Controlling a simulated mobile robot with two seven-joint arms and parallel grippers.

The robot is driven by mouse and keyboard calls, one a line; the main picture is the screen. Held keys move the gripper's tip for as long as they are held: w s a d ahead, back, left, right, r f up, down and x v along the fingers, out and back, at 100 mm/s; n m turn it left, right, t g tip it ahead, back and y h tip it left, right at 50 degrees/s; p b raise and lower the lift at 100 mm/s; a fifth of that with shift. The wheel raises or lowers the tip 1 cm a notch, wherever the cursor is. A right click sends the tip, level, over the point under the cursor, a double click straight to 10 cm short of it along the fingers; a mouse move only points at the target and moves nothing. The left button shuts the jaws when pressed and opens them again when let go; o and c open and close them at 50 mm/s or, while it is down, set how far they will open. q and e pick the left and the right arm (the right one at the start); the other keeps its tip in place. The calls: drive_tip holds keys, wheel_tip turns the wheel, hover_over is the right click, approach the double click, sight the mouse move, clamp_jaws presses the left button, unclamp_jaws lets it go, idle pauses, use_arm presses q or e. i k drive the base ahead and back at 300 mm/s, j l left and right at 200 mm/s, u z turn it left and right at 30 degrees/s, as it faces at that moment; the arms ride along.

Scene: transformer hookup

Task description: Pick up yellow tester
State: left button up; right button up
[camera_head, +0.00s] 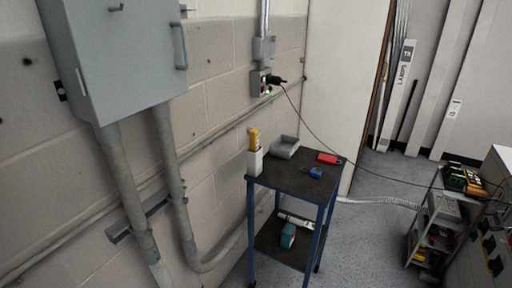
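A yellow handheld device (254,139), which looks like the tester, stands upright in a white holder (255,163). The lower part of the yellow device is hidden in the holder. Neither of my grippers shows in this view.
A grey tray (285,147), a red item (329,158) and a blue item (315,173) share the cart top. Conduits and a grey cabinet (125,60) line the left wall. A black cable (335,148) hangs from a wall outlet to a second cart (437,225) at right.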

sight(254, 133)
drive_tip(key=i+l, duration=0.2)
drive_tip(key=l, duration=0.2)
drive_tip(key=i+l, duration=0.25)
drive_tip(key=l, duration=0.15)
drive_tip(key=i+l, duration=0.2)
drive_tip(key=l, duration=0.2)
drive_tip(key=u, duration=1.2)
